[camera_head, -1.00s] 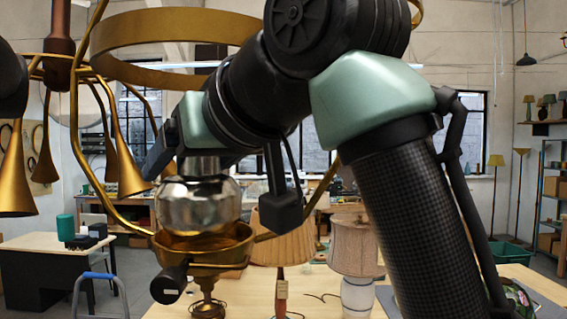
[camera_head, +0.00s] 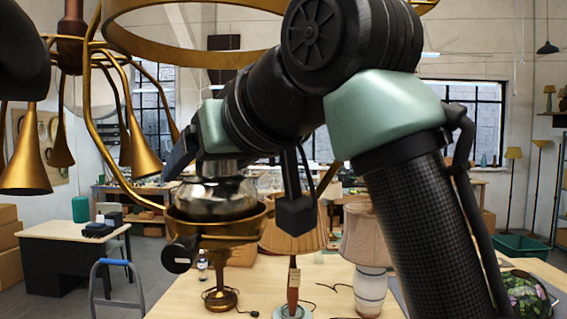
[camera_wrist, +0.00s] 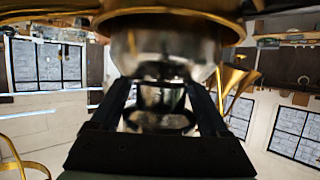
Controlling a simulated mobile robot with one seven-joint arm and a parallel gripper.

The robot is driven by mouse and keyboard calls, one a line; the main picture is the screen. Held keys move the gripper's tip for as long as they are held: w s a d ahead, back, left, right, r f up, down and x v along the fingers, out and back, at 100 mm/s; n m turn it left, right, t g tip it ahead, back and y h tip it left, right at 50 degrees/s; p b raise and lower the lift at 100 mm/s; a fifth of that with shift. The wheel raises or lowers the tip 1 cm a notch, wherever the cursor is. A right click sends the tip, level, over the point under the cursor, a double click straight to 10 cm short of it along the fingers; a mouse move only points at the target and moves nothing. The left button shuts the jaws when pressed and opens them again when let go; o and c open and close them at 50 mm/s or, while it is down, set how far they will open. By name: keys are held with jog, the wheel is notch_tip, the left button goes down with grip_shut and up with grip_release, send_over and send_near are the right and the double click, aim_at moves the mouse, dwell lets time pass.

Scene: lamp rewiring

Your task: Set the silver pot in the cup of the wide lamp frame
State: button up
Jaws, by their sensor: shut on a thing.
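The silver pot (camera_head: 217,199) is round and shiny, and upright in the head view. Its lower part sits inside the brass cup (camera_head: 217,229) of the wide lamp frame (camera_head: 104,95), hidden by the cup's rim; whether it rests on the cup's bottom cannot be seen. My gripper (camera_wrist: 160,95) is shut on the pot's narrow neck, with a dark finger on each side. The pot's body (camera_wrist: 165,45) and the brass cup rim (camera_wrist: 170,14) show beyond the fingers in the wrist view. In the head view my arm hides part of the frame's right side.
A hanging brass fixture with horn-shaped arms (camera_head: 27,165) is at the left, close to the frame. Below, a wooden table (camera_head: 330,277) carries lamps, including one with a pale shade (camera_head: 364,235). A dark desk (camera_head: 70,258) stands at the left.

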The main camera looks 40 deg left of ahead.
jog(key=shift+s+d, duration=0.2)
jog(key=shift+w+a+f, duration=0.1)
jog(key=shift+w+f, duration=0.05)
jog(key=o, duration=1.6)
jog(key=shift+c, duration=0.2)
